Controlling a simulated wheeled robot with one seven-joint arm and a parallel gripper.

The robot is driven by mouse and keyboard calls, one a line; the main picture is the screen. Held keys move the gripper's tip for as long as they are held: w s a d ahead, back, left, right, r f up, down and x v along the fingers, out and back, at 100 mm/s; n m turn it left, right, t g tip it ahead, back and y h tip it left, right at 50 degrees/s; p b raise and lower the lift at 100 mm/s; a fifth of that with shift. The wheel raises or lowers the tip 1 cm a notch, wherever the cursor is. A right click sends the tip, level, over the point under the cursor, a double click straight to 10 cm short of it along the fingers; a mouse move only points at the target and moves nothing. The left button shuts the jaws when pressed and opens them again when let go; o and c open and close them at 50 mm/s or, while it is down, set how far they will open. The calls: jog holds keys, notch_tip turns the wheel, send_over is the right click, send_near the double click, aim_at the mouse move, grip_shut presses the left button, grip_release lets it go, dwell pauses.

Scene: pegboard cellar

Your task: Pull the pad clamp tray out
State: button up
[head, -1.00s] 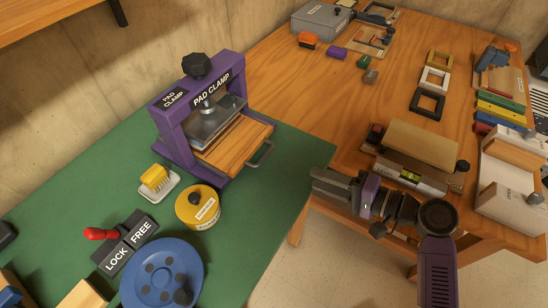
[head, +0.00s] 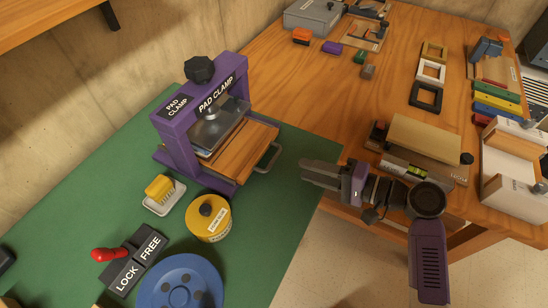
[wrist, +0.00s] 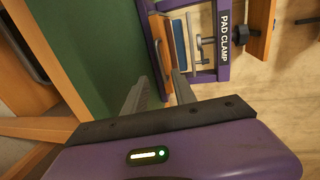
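The purple pad clamp (head: 170,140) stands on the green mat, its black knob on top. Its wooden tray (head: 247,153) juts out of the frame's right side, with a grey metal handle (head: 268,157) on its outer edge. My gripper (head: 304,173) is just right of the handle in the head view, apart from it and empty. In the wrist view, the two fingers (wrist: 158,88) are spread, pointing towards the tray (wrist: 161,42) and the clamp frame (wrist: 222,40). The fingers partly hide the tray's near end there.
A yellow round tin (head: 209,222), a yellow brush (head: 160,188), a LOCK/FREE lever block (head: 138,262) and a blue wheel (head: 180,285) lie in front of the clamp. A wooden block with a level (head: 415,150) is near my arm. The mat right of the tin is clear.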

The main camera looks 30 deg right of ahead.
jog(key=shift+x, duration=4)
grip_shut()
